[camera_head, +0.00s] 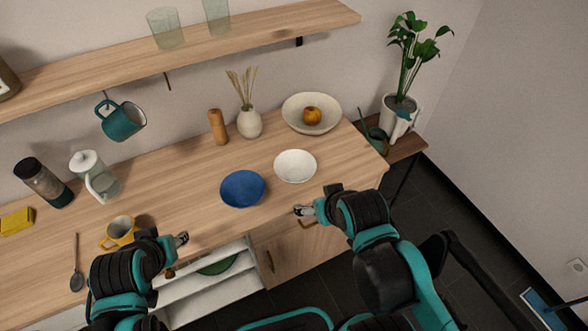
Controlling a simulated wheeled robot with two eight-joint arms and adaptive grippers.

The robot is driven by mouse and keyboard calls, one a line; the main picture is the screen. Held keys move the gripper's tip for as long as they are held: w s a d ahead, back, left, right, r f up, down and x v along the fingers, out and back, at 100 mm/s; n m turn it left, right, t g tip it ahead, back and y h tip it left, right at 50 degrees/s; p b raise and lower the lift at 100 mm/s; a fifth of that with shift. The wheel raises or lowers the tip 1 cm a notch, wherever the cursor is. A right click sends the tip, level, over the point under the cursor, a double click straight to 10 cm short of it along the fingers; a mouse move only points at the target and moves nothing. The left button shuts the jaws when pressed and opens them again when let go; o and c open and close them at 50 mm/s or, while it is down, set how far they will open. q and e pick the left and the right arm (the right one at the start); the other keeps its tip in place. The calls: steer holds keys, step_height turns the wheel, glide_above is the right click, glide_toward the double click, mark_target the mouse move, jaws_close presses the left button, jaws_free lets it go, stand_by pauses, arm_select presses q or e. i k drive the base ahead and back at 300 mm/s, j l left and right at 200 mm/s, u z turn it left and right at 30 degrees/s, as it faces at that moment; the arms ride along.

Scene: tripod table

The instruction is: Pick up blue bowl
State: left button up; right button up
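The blue bowl (243,188) stands upright on the wooden counter, near its front edge at the middle of the view. It looks empty, and nothing touches it. My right gripper (300,210) is to the right of the bowl, close to the counter's front edge and apart from the bowl; it looks small and I cannot make out its finger gap. My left gripper (184,238) is to the lower left of the bowl, near the front edge by the yellow mug; its finger gap is also unclear.
A white bowl (295,166) stands just right of the blue bowl. Behind are a vase (249,123), a wooden cylinder (217,127) and a large bowl (294,104) with an orange fruit. A yellow mug (119,232) is at left.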

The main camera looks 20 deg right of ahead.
mark_target(241, 189)
steer(key=k+l+u, duration=0.1)
steer(key=l+u, duration=0.15)
steer(key=u, duration=0.2)
steer(key=k+l+u, duration=0.15)
steer(key=u, duration=0.3)
